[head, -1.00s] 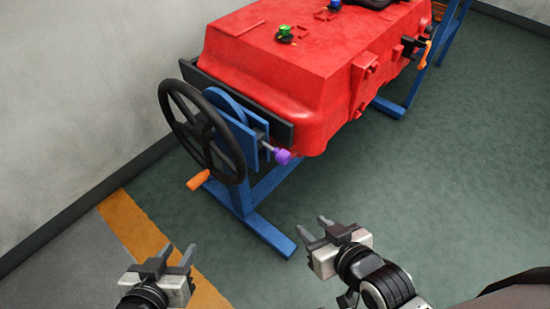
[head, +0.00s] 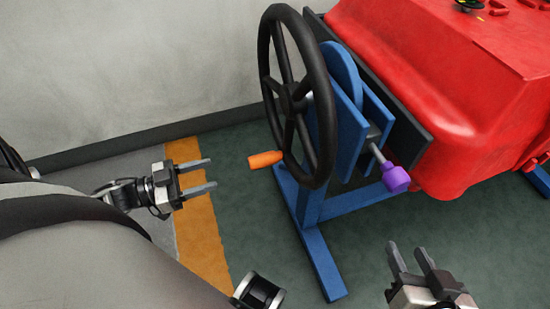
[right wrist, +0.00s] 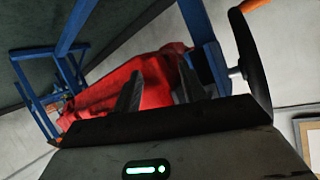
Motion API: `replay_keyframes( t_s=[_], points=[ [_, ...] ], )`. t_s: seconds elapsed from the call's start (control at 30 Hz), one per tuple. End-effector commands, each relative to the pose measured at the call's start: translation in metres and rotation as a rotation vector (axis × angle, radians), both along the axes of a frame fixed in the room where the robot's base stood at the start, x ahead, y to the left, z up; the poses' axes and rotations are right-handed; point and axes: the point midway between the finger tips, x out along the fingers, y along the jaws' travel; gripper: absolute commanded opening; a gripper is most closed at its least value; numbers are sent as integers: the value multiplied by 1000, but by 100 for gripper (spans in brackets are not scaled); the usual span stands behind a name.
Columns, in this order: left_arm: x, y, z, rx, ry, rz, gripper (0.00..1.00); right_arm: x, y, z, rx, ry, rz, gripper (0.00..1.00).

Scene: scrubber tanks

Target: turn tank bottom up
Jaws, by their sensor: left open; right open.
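The red tank (head: 440,100) is mounted on a blue stand (head: 318,245) at the right of the head view; its far part is cut off. A black handwheel (head: 322,110) with an orange handle (head: 266,159) is on the stand's near end. A pin with a purple knob (head: 396,179) sticks out beside the wheel. My left gripper (head: 212,174) is open and empty, left of the orange handle and apart from it. My right gripper (head: 408,262) is open and empty, below the purple knob. The right wrist view shows the tank (right wrist: 150,85) beyond its fingers and part of the wheel (right wrist: 250,60).
A grey wall (head: 130,70) stands behind the wheel on the left. An orange floor stripe (head: 200,225) runs beneath my left gripper. The green floor in front of the stand is clear. The stand's blue foot reaches out toward me.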

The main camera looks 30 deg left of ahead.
Motion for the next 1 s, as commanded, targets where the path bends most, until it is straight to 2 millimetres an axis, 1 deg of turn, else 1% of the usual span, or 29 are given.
replay_keyframes(
  t_s=[0.07,0.17,0.5,0.7,0.8,1.0],
  points=[
    [2,0,-1,-4,-3,-13,51,0,1,-1,3,-4,3,42],
    [11,-8,1,-7,-5,-17,51,0,1,1,6,-10,3,42],
    [66,-56,0,-9,-9,-14,51,0,4,6,29,-59,7,42],
    [96,-81,0,-6,-8,-13,51,0,6,12,48,-94,10,42],
    [107,-90,0,-6,-7,-13,51,0,7,13,54,-104,11,42],
    [118,-100,0,-5,-3,-13,51,0,8,19,67,-128,9,42]
  ],
)
